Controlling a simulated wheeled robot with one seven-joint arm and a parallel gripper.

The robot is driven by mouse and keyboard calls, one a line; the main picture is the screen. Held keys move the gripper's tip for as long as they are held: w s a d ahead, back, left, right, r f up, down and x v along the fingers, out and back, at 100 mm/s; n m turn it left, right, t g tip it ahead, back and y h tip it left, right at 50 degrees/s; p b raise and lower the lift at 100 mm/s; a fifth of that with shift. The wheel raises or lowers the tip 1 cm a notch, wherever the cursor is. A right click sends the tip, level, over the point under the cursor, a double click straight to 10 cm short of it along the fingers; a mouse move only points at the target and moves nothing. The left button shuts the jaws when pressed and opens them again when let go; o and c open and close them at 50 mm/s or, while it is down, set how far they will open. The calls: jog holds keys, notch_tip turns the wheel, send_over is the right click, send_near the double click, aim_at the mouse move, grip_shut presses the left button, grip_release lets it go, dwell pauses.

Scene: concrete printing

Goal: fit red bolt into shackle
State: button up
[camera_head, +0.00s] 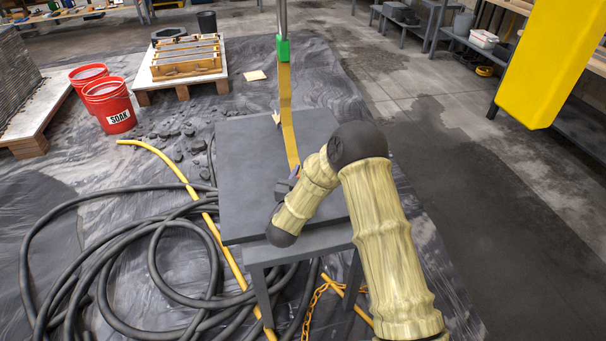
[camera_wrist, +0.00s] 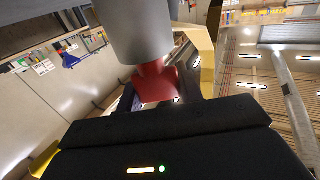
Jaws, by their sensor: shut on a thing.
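In the wrist view my gripper (camera_wrist: 160,85) is shut on the red bolt (camera_wrist: 155,82), whose red part shows between the dark fingers. A thick grey cylinder (camera_wrist: 140,30) meets the red part from above; I cannot tell whether it is the bolt's shank or another part. In the head view my gripper (camera_head: 286,186) is over the grey table, largely hidden by my arm. A yellow strap (camera_head: 285,92) hangs from a green block (camera_head: 283,48) down to near my gripper. I cannot make out the shackle, nor whether the bolt touches it.
The grey table (camera_head: 240,170) has bare room left of my gripper. Black hoses (camera_head: 110,265) and a yellow hose (camera_head: 215,232) lie on the floor at left. Red buckets (camera_head: 110,108) stand behind them. A yellow block (camera_head: 548,60) fills the upper right.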

jog(key=shift+s+d+m+g+h, duration=0.15)
jog(key=shift+m+g+h, duration=0.35)
jog(key=shift+m+h, duration=0.65)
jog(key=shift+h, duration=0.35)
jog(key=shift+m+g+h, duration=0.5)
jog(key=shift+m+h, duration=0.15)
jog(key=shift+h, duration=0.35)
jog(key=shift+s+d+m+g+h, duration=0.1)
jog(key=shift+d+m+g+h, duration=0.1)
jog(key=shift+m+g+h, duration=0.75)
jog(key=shift+s+d+m+g+h, duration=0.15)
jog(key=shift+m+g+h, duration=0.55)
jog(key=shift+h, duration=0.45)
jog(key=shift+w, duration=0.1)
jog(key=m+g+h, duration=0.1)
jog(key=m+g+h+b, duration=0.1)
jog(key=g, duration=0.1)
jog(key=m+g+h+b, duration=0.1)
jog(key=m+g, duration=0.1)
jog(key=shift+s+d+f+g, duration=0.15)
jog(key=shift+s+f+g, duration=0.05)
jog(key=shift+s+g, duration=0.05)
jog(key=shift+s+r+m+g+h, duration=0.1)
jog(key=shift+r+m+g+h, duration=0.05)
jog(key=shift+m+g+h, duration=0.3)
